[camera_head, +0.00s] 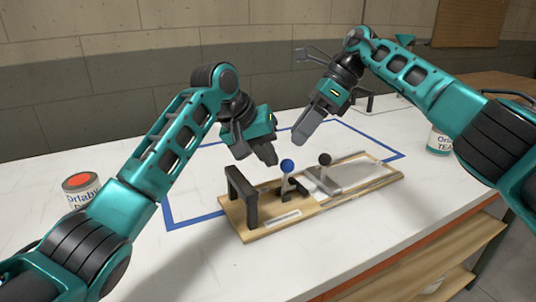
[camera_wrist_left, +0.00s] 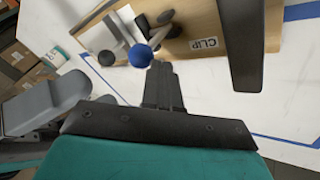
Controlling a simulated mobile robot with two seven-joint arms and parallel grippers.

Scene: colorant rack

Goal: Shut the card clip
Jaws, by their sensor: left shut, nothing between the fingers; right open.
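A wooden board (camera_head: 262,232) lies on the white table with the card clip mechanism on it. A lever with a blue ball knob (camera_head: 287,165) stands up near its middle, and the knob also shows in the left wrist view (camera_wrist_left: 140,55). A label reading CLIP (camera_wrist_left: 203,44) lies beside this lever. A second lever has a black knob (camera_head: 325,159) farther right. My left gripper (camera_head: 268,156) is shut and empty, just above and left of the blue knob; contact is unclear. My right gripper (camera_head: 303,134) is open and hangs behind the board, above the table.
A black arch (camera_head: 242,190) stands at the board's left end. A pale flat panel (camera_head: 350,172) covers its right part. Blue tape (camera_head: 195,222) outlines an area around the board. Cans stand at the left (camera_head: 82,188) and right (camera_head: 439,138). The front table is clear.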

